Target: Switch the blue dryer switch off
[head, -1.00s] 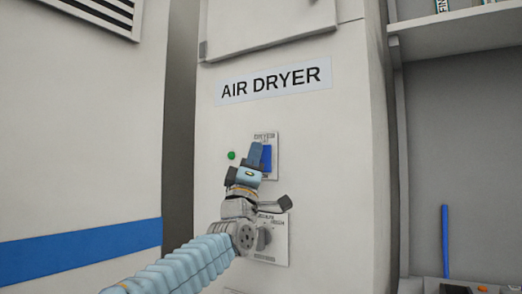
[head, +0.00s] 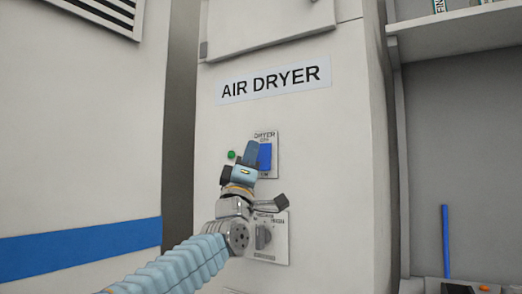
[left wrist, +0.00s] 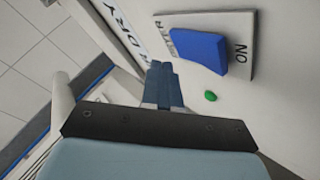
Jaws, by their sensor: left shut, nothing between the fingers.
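The blue dryer switch (head: 265,157) is a rocker on a light plate (head: 265,138) below the AIR DRYER label. It also shows in the left wrist view (left wrist: 200,50), where the plate carries the word ON at one end. My left gripper (head: 251,150) is shut and empty. In the head view its fingertips overlap the left side of the switch. In the left wrist view the fingers (left wrist: 162,75) are beside the switch with a visible gap to it. Part of the plate is hidden behind the gripper in the head view. My right gripper is not in view.
A green round light (head: 231,155) is left of the switch plate. A second plate with a grey knob (head: 263,237) is below, close to my left wrist. A shelf (head: 460,38) and a blue upright bar (head: 445,240) stand at the right.

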